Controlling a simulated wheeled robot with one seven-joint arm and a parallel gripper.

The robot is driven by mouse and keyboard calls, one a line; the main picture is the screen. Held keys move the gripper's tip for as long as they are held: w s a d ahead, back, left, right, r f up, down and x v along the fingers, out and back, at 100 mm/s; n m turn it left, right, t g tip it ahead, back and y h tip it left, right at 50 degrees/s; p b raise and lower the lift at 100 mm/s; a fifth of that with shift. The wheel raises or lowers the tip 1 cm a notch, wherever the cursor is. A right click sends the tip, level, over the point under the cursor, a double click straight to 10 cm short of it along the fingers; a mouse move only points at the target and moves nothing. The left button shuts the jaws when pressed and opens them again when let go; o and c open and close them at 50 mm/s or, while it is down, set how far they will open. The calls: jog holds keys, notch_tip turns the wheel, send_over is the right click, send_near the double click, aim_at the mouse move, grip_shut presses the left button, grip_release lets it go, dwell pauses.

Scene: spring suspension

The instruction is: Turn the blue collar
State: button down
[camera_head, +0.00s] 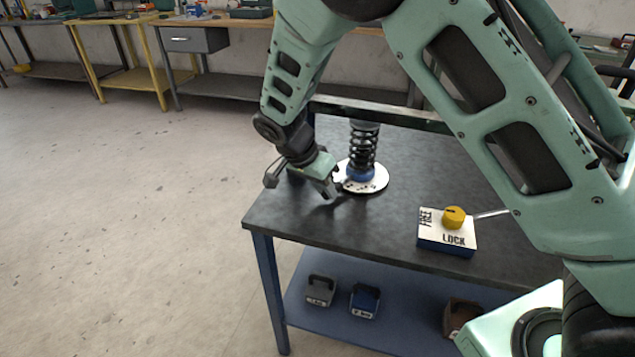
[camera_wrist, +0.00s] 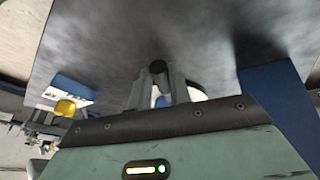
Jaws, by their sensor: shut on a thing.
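The blue collar (camera_head: 360,174) sits at the bottom of an upright black coil spring (camera_head: 363,148), above a round white plate (camera_head: 379,183) on the dark table. My gripper (camera_head: 332,187) is at the left edge of the plate, tilted down beside the collar. In the wrist view my gripper (camera_wrist: 159,88) is shut on a dark round-ended bar (camera_wrist: 158,68) between its fingers. A bit of blue, likely the collar (camera_wrist: 160,101), shows between the fingers behind it. The join between bar and collar is hidden.
A blue and white box (camera_head: 447,240) marked FREE and LOCK has a yellow knob (camera_head: 454,217) with a pale lever. The lower shelf (camera_head: 400,331) holds several weights. The tabletop between the plate and box is clear. My arm crosses above the table's right side.

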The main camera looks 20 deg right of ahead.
jog(key=shift+s+d+n+t, duration=0.25)
jog(key=shift+s+d+n, duration=0.05)
jog(key=shift+s+n, duration=0.25)
jog(key=shift+s+d+n+t, duration=0.25)
jog(key=shift+s+n, duration=0.25)
jog(key=shift+n, duration=0.05)
jog(key=c, duration=1.3)
grip_release()
jog(key=v, duration=1.7)
jog(key=shift+r, duration=0.3)
